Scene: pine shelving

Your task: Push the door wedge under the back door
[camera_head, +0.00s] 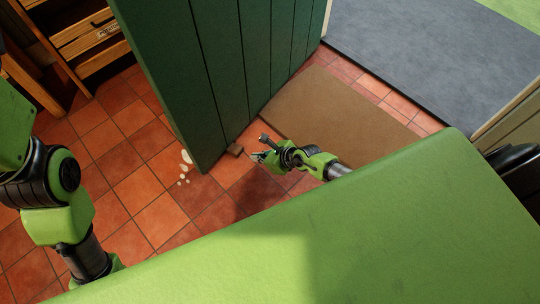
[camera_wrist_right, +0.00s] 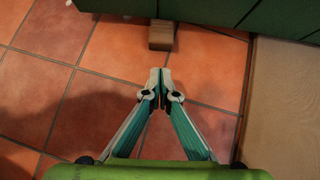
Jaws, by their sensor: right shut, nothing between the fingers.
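The door wedge (camera_head: 235,150) is a small brown block on the floor at the bottom edge of the dark green back door (camera_head: 215,80). In the right wrist view the wedge (camera_wrist_right: 161,36) lies just ahead of my fingertips, its far end against or under the door (camera_wrist_right: 215,10); I cannot tell which. My right gripper (camera_head: 257,156) is shut and empty, low over the tiles, with a small gap between its tips (camera_wrist_right: 160,74) and the wedge. My left arm shows at the left of the head view, but its gripper is out of sight.
A brown doormat (camera_head: 335,115) lies right of the door, with grey paving (camera_head: 430,50) beyond the doorway. Pale spots (camera_head: 185,168) mark the tiles left of the door. Pine shelving (camera_head: 85,40) stands at the upper left. Terracotta tiles (camera_head: 140,190) in front are clear.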

